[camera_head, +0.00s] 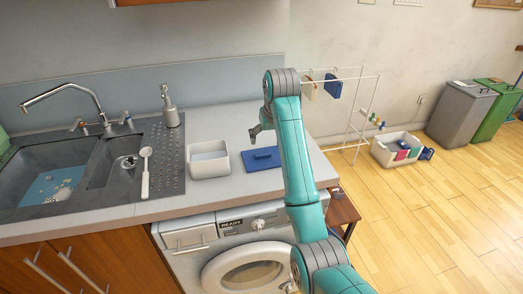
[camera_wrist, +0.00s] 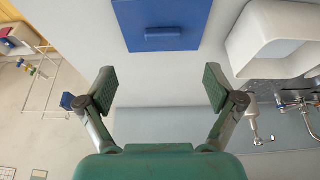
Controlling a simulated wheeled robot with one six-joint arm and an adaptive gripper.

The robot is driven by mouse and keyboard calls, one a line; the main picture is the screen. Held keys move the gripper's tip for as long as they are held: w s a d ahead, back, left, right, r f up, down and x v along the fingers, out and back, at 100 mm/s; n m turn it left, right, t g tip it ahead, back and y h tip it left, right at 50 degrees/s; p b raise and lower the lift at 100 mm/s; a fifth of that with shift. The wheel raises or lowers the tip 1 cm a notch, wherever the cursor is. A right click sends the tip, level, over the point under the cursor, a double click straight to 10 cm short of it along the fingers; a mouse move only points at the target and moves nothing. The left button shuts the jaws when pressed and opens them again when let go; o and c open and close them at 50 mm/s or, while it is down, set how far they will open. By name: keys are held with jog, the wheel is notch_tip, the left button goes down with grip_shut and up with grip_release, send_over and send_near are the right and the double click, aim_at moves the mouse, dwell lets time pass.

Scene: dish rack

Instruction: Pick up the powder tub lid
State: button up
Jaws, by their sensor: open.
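The powder tub lid is a flat blue square with a raised blue handle bar; I see the lid (camera_head: 262,159) lying on the counter in the head view. In the wrist view the lid (camera_wrist: 160,14) is at the top centre, partly cut off by the frame edge. The white open powder tub (camera_head: 209,160) stands on the counter just left of the lid, and it also shows in the wrist view (camera_wrist: 240,45). My gripper (camera_wrist: 160,85) is open and empty, with its fingers apart from the lid. In the head view my gripper (camera_head: 257,132) is above the counter, behind the lid.
A sink (camera_head: 40,185) with a tap, a brush (camera_head: 146,172) and a soap dispenser (camera_head: 170,106) are on the left. A washing machine (camera_head: 240,250) is under the counter (camera_head: 225,118). A white drying rack (camera_head: 359,120) stands beyond its right end.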

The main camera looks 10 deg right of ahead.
send_over(263, 154)
jog(key=s, duration=0.2)
jog(key=f, duration=0.4)
jog(key=shift+d+f, duration=0.2)
jog(key=shift+d, duration=0.15)
jog(key=shift+a+x, duration=0.15)
jog(key=shift+x, duration=1.2)
jog(key=shift+a+x, duration=0.15)
jog(key=shift+x, duration=1.2)
jog(key=shift+s, duration=0.15)
jog(key=c, duration=1)
